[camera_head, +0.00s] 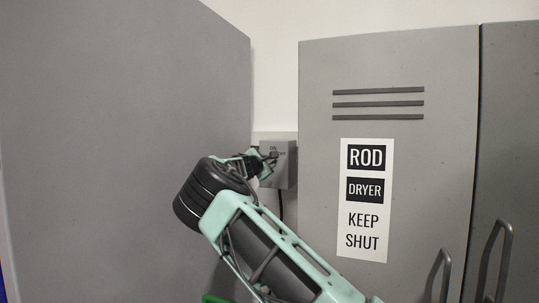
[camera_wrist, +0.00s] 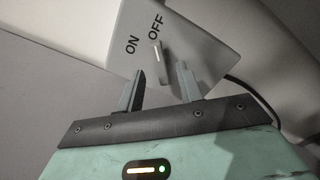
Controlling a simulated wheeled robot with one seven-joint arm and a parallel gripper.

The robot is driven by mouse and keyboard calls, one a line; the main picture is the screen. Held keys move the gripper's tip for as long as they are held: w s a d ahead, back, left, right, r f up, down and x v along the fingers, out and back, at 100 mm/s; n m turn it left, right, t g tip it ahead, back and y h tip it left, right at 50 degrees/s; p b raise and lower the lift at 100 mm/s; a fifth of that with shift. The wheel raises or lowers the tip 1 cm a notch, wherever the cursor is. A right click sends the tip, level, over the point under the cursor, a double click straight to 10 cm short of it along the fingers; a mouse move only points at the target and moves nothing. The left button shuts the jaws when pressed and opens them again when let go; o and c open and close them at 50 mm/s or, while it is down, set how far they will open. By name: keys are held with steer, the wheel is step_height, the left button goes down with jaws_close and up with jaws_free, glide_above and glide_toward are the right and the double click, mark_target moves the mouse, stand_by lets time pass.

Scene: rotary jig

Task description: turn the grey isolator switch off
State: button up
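The grey isolator switch (camera_head: 279,175) is a box on the wall between two grey cabinets. In the wrist view its face (camera_wrist: 205,50) carries the labels ON and OFF and a small grey handle (camera_wrist: 157,54) with a white line. The line points towards the OFF label. My gripper (camera_wrist: 162,69) is open, one finger on each side of the handle's near end. I see gaps beside the handle; contact cannot be told. In the head view my gripper (camera_head: 267,164) is at the box's front and partly hides its left side and handle.
A large grey panel (camera_head: 125,130) stands close on the left of my arm. A grey cabinet (camera_head: 420,170) labelled ROD DRYER KEEP SHUT stands on the right, with handles low down. A dark cable (camera_wrist: 250,95) runs from the box.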

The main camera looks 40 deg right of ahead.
mark_target(271, 161)
steer(key=p+x, duration=0.1)
steer(key=x, duration=0.2)
jaws_close()
